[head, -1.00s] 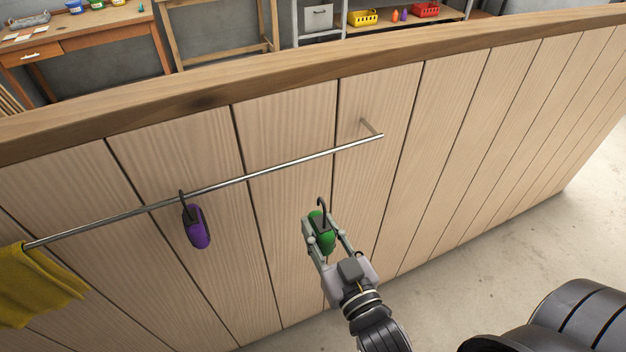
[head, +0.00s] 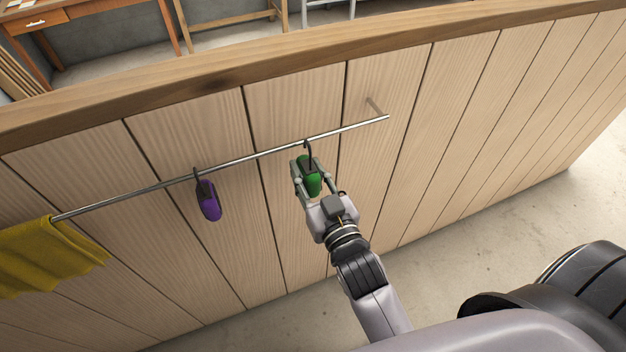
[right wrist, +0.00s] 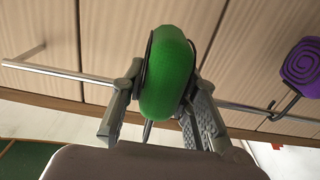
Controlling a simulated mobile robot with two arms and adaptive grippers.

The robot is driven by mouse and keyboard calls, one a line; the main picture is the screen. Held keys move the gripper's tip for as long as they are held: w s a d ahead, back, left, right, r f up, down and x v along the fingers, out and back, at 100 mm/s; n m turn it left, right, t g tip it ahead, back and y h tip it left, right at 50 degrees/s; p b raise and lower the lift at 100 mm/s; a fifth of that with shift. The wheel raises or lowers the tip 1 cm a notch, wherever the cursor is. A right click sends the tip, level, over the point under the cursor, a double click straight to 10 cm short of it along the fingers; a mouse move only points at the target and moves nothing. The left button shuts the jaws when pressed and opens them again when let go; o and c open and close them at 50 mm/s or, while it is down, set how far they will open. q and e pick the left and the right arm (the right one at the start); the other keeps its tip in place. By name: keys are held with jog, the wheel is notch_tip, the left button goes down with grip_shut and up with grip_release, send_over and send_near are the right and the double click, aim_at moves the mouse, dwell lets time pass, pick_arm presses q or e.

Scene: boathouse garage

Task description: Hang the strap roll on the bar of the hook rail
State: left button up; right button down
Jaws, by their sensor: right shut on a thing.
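The green strap roll (head: 311,181), with a dark hook at its top, is held in my right gripper (head: 309,172). The fingers are shut on its two sides, as the right wrist view shows for the roll (right wrist: 167,75) too. The thin metal bar of the hook rail (head: 350,128) runs along the plank wall. In the head view the roll's hook overlaps the bar, with the roll below it. I cannot tell whether the hook is over the bar or in front of it. My left gripper is not in view.
A purple roll (head: 209,205) hangs on the bar to the left of my gripper, and a yellow cloth (head: 45,255) hangs at the bar's left end. The bar is bare to the right, up to its wall bracket (head: 375,107).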

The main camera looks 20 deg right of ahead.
aim_at(299, 156)
jog(key=shift+w, duration=1.1)
jog(key=shift+w+a+b, duration=0.1)
jog(key=shift+w+b, duration=0.45)
jog(key=shift+w, duration=0.75)
jog(key=shift+s+f+b, duration=0.1)
jog(key=shift+f+b, duration=0.8)
jog(key=shift+f, duration=0.45)
jog(key=c, duration=1.2)
grip_release()
jog(key=shift+f, duration=0.1)
jog(key=shift+s, duration=0.1)
